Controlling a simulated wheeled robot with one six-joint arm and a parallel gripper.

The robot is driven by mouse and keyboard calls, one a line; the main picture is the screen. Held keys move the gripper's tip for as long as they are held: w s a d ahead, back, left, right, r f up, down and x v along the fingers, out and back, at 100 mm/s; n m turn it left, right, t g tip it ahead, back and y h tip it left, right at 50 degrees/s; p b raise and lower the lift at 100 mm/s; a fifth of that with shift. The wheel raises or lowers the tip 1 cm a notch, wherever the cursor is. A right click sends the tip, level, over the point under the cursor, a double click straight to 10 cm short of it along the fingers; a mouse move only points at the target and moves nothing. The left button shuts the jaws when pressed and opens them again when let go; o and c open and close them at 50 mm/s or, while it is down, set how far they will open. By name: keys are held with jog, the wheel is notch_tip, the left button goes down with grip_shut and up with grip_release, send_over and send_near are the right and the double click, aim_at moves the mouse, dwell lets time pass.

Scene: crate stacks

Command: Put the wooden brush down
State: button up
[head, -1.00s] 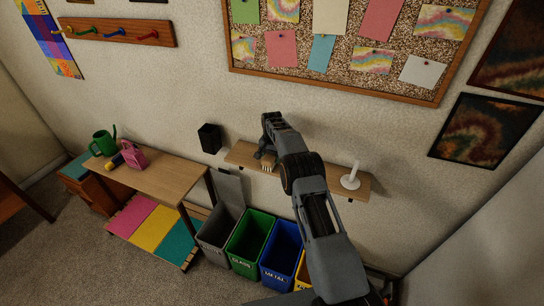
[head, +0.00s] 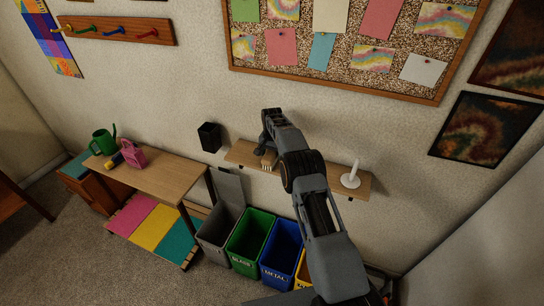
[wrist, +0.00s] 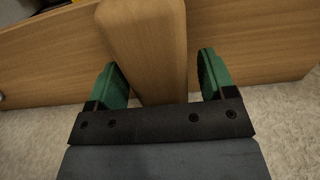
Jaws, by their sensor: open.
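The wooden brush (head: 268,160) is at the wall shelf (head: 335,180), below my gripper (head: 261,151), with its pale bristles showing in the head view. In the wrist view, the brush's brown wooden body (wrist: 145,40) lies between the two green fingers of my gripper (wrist: 158,64). The fingers are spread, with a gap on each side of the wood. The shelf's wooden top (wrist: 45,62) shows behind the brush. The brush's underside is hidden, so its contact with the shelf is hard to see.
A white candle holder (head: 350,177) stands on the shelf's right part. Grey, green (head: 249,243) and blue (head: 281,251) bins stand below. A desk (head: 165,175) is at the left.

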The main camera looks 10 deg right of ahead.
notch_tip(320, 180, up, 11)
jog(key=shift+f, duration=0.15)
notch_tip(320, 180, up, 6)
jog(key=f, duration=0.1)
send_over(273, 153)
jog(key=s+r+n+t, duration=0.2)
jog(key=s+r+n, duration=0.1)
jog(key=s+r, duration=0.9)
jog(key=s+f+n+t, duration=0.1)
jog(key=s+f+n, duration=0.1)
jog(key=s, duration=1.1)
jog(key=s+f+n+t, duration=0.1)
jog(key=s+f, duration=0.3)
jog(key=s, duration=0.9)
jog(key=shift+f+n, duration=0.3)
jog(key=shift+n, duration=0.1)
jog(key=shift+o, duration=0.5)
